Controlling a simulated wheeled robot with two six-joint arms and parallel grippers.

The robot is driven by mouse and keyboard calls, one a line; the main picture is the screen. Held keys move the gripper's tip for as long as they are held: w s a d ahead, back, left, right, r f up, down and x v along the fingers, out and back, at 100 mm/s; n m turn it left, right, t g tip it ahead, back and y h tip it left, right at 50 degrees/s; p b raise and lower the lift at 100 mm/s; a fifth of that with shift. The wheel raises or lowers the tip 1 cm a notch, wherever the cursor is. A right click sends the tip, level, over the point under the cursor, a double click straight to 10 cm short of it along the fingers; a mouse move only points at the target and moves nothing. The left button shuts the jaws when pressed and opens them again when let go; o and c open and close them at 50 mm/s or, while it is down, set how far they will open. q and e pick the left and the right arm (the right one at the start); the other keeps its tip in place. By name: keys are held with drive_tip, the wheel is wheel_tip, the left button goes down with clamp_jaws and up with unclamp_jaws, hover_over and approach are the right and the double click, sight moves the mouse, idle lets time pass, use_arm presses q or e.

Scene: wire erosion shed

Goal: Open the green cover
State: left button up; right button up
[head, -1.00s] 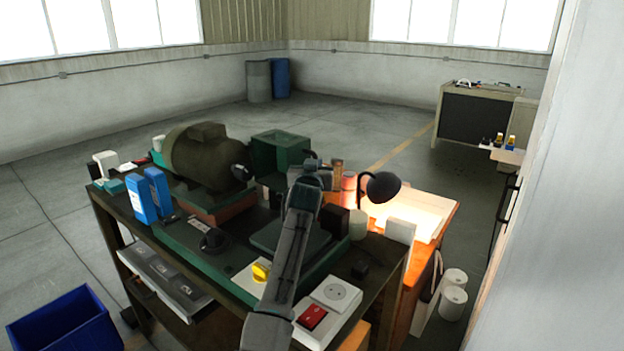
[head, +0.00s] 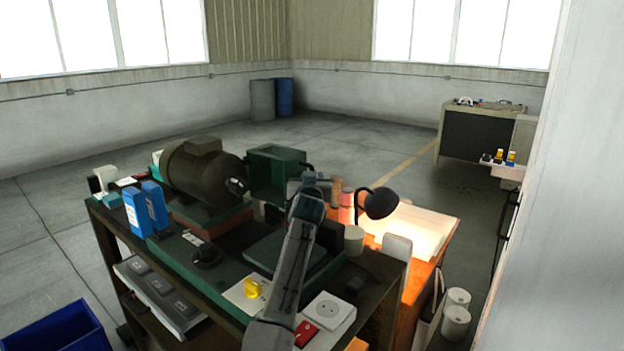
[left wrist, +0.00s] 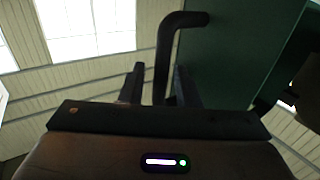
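The green cover (head: 277,157) belongs to a boxy green housing beside the motor on the bench. In the left wrist view the cover (left wrist: 235,45) fills the upper right as a dark green panel. Its black bent handle (left wrist: 166,55) reaches down between the fingers of my left gripper (left wrist: 160,85). The fingers stand apart on either side of the handle; a gap shows at the left finger, and contact at the right one is unclear. In the head view my left gripper (head: 309,172) is at the right side of the housing. My right gripper is not in view.
A large motor (head: 202,176) stands left of the housing. A black desk lamp (head: 380,203) is close on the right of my arm. Blue boxes (head: 145,208), a yellow knob (head: 256,286) and a white socket (head: 328,309) are on the bench. Open floor lies behind.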

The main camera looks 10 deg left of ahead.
use_arm(q)
drive_tip(key=shift+s, duration=0.1)
drive_tip(key=s+d+b, duration=0.1)
drive_tip(key=s+b, duration=0.2)
drive_tip(key=s, duration=0.7)
drive_tip(key=shift+s, duration=0.35)
